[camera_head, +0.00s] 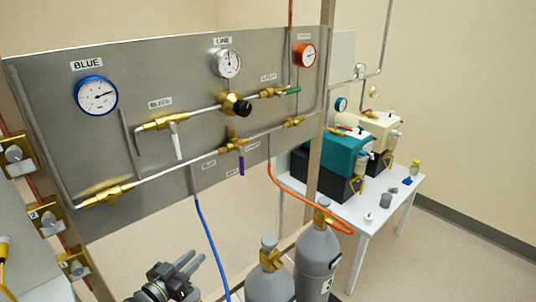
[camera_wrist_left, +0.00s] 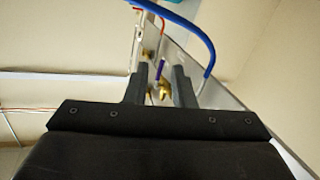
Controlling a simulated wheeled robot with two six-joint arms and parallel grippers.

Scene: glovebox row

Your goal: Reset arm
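My left gripper (camera_head: 193,261) shows at the bottom of the head view, in front of the lower part of the steel gauge panel (camera_head: 60,85). In the left wrist view, its two dark fingers (camera_wrist_left: 160,76) stand apart with nothing between their tips. A brass fitting and a purple valve handle (camera_wrist_left: 160,68) show beyond the fingers, apart from them. The same purple handle (camera_head: 241,163) hangs down on the panel in the head view. My right gripper is in neither view.
A blue hose (camera_head: 206,232) hangs close right of my left gripper and also arcs across the left wrist view (camera_wrist_left: 205,35). Grey gas cylinders (camera_head: 316,255) stand at bottom centre. A white table (camera_head: 345,212) with a teal machine (camera_head: 330,158) stands right. Floor at far right is clear.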

